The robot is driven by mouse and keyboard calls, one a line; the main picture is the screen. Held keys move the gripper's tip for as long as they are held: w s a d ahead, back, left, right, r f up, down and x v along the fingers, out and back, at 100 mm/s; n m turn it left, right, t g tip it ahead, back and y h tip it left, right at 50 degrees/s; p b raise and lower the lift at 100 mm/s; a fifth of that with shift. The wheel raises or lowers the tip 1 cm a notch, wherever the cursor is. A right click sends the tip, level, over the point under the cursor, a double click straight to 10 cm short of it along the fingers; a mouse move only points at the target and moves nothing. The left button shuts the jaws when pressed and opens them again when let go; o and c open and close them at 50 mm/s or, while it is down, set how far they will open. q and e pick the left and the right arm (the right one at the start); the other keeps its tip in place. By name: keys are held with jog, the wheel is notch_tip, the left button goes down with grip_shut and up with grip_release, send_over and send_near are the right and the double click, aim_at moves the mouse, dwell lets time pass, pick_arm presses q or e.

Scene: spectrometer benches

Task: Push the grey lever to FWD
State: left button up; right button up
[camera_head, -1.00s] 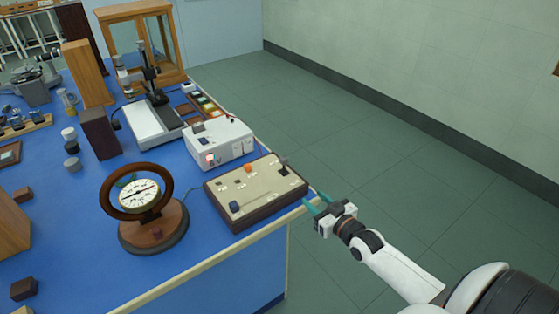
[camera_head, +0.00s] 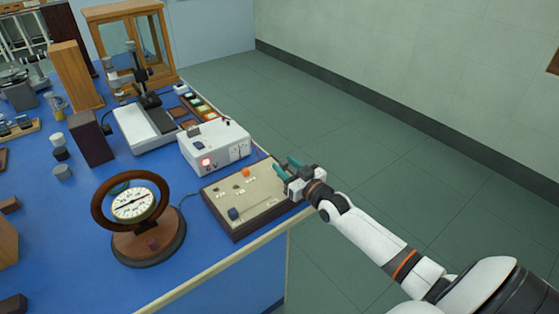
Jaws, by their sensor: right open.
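The control panel (camera_head: 222,192), a beige box with a dark wooden frame, lies at the right corner of the blue bench. It carries an orange knob (camera_head: 245,172) and a dark blue knob (camera_head: 233,213). The grey lever stood at its far right corner earlier; now I cannot make it out, as my right gripper covers that spot. My right gripper (camera_head: 284,166) is open, its teal fingers pointing left at the panel's right edge. I cannot tell whether they touch the lever. My left gripper is not in view.
A white instrument box (camera_head: 205,150) with a red light stands just behind the panel. A round dial gauge (camera_head: 133,204) on a wooden base is to the left. A wooden glass case (camera_head: 130,45) is at the back. Floor right of the bench is clear.

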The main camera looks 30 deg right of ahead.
aim_at(283, 161)
jog(key=shift+w+a, duration=0.15)
jog(key=shift+w, duration=1.55)
grip_shut()
jog(key=shift+w+r+p, duration=0.1)
jog(key=shift+r+p, duration=0.05)
jog(key=shift+p, duration=0.35)
jog(key=w+g+p, duration=0.1)
jog(key=g+p, duration=0.1)
jog(key=p, duration=0.2)
jog(key=shift+g, duration=0.4)
jog(key=shift+w+f+g+p, duration=0.45)
jog(key=shift+g+p, duration=0.35)
jog(key=shift+p, duration=0.1)
jog(key=shift+w+f+g+p, duration=0.15)
jog(key=shift+f+g+p, duration=0.25)
jog(key=shift+g, duration=0.3)
